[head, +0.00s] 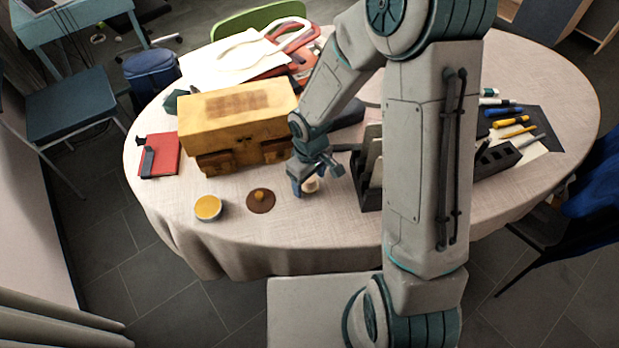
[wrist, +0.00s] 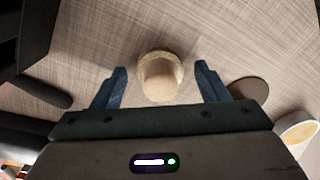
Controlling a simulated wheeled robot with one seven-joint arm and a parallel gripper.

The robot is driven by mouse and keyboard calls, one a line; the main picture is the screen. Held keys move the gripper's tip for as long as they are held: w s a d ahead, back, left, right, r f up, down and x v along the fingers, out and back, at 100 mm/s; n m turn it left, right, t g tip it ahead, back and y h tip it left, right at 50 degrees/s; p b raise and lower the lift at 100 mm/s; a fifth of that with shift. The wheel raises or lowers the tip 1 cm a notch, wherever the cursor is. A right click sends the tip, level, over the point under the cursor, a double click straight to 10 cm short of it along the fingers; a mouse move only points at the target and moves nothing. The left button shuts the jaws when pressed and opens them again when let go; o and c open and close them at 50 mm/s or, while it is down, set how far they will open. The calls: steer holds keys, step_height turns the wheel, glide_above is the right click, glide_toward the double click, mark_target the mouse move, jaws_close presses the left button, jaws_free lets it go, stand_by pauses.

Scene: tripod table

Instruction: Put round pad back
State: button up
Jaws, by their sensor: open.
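A small beige round-bodied object with a paler rim, possibly the round pad, stands on the table between my fingers; it shows in the head view (head: 311,185) and the wrist view (wrist: 160,78). My gripper (head: 316,177) is open around it, with a gap on both sides in the wrist view (wrist: 161,68). A flat brown disc (head: 260,207) with a small yellowish lump on it lies to the left. It is partly hidden by my gripper in the wrist view (wrist: 249,89). I cannot tell for certain which of these is the round pad.
A round tin with yellow contents (head: 208,208) sits near the front left edge. A yellow wooden box (head: 236,115) stands behind. A dark upright rack (head: 368,180) is close to my gripper's right. A red book (head: 160,156) lies far left. Bare cloth lies in front.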

step_height(320, 180, up, 12)
steer(key=p, duration=0.2)
steer(key=s+d+r+m+t, duration=0.3)
steer(key=s+d+r+m, duration=0.5)
steer(key=s+d+r, duration=0.4)
steer(key=shift+r+m, duration=0.3)
steer(key=shift+m, duration=0.1)
steer(key=shift+s+b, duration=0.1)
steer(key=shift+b, duration=0.2)
steer(key=c, duration=0.7)
steer(key=shift+a, duration=0.2)
